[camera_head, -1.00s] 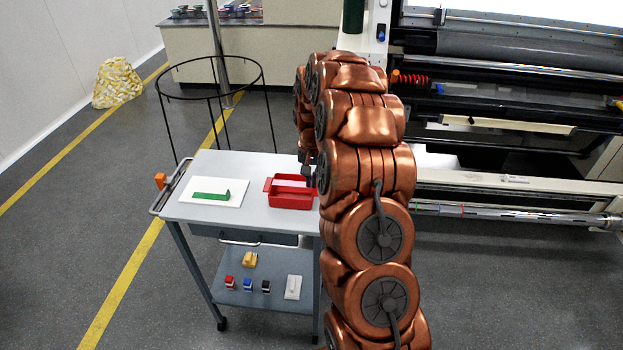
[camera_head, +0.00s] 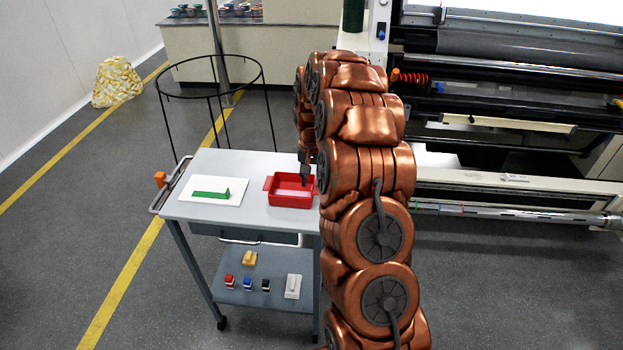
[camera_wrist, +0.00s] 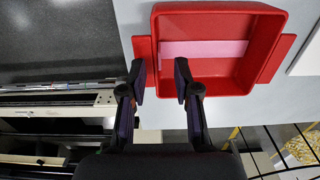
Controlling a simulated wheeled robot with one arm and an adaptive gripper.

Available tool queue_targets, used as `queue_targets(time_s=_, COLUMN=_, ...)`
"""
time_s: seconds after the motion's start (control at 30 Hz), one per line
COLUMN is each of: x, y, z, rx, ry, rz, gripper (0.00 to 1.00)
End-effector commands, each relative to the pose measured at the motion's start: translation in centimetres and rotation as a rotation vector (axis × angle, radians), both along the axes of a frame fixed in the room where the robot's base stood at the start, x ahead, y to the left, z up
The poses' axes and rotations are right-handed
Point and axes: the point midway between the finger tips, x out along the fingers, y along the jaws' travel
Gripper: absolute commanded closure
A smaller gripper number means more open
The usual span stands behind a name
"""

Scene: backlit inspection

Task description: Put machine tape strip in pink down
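The pink tape strip (camera_wrist: 203,49) lies flat inside a red tray (camera_wrist: 271,42), across its floor in the wrist view. In the head view the red tray (camera_head: 290,203) stands on the trolley top, with a pale pink patch inside it. My gripper (camera_wrist: 161,68) is open at the tray's near side in the wrist view, with nothing visibly held between its fingers. The strip's left end shows just beyond the gap between the fingertips. In the head view my gripper (camera_head: 304,172) is small and dark over the tray's right part, partly hidden by my arm.
A white sheet with a green piece (camera_head: 212,193) lies on the trolley's left (camera_head: 240,166). Small coloured items and a white one (camera_head: 293,286) sit on the lower shelf. A black wire hoop stand (camera_head: 210,75) is behind; a large machine (camera_head: 510,120) stands to the right.

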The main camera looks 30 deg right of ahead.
Motion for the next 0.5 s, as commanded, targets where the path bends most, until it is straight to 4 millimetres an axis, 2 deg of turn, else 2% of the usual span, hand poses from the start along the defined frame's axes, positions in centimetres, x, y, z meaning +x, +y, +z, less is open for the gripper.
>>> queue_targets(time_s=0.2, x=0.2, y=-0.1, z=2.0, rx=-0.002, ry=-0.006, rz=0.0, gripper=0.69)
queue_targets(time_s=0.5, x=0.1, y=-0.1, z=7.5, rx=-0.002, ry=-0.006, rz=-0.001, gripper=0.69)
